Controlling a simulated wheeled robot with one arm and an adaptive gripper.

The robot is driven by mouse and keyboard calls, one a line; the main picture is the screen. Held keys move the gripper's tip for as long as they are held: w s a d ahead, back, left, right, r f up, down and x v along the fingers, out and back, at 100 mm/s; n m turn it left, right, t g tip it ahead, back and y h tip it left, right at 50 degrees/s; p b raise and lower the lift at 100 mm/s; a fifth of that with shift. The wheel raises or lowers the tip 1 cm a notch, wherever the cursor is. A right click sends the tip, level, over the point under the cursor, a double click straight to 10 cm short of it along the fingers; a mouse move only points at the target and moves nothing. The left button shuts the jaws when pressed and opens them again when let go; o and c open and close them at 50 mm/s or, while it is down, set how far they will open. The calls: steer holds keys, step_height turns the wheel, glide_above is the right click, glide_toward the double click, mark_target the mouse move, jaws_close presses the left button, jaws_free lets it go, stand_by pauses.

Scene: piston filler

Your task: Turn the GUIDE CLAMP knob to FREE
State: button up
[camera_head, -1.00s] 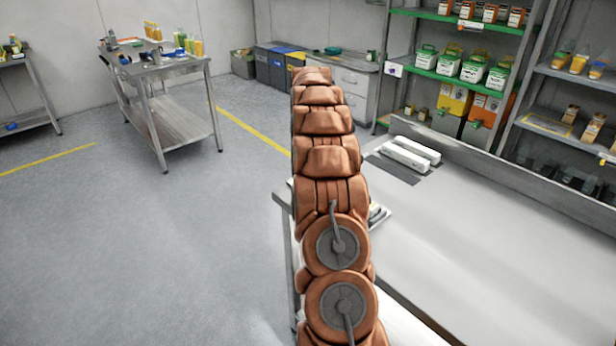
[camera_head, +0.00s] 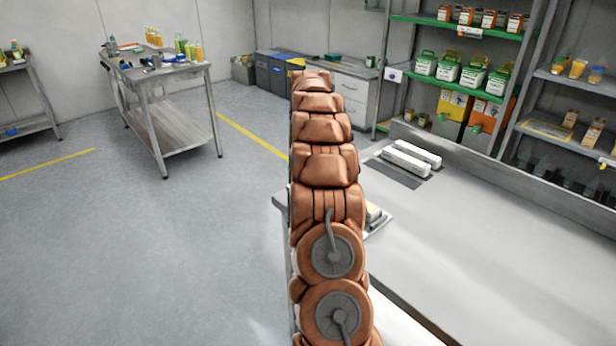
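The GUIDE CLAMP knob and its FREE marking cannot be made out in this view. No piston filler can be recognised either. My copper-coloured segmented arm runs up the middle of the picture and hides part of the bench behind it. My gripper is not in view, so whether it is open or shut does not show.
A grey bench (camera_head: 480,240) fills the right, with two long white boxes (camera_head: 407,160) near its back. A tray (camera_head: 380,222) with small items is partly hidden by my arm. Stocked shelves (camera_head: 455,85) stand behind. A metal cart (camera_head: 172,133) stands left, with clear floor (camera_head: 130,250) before it.

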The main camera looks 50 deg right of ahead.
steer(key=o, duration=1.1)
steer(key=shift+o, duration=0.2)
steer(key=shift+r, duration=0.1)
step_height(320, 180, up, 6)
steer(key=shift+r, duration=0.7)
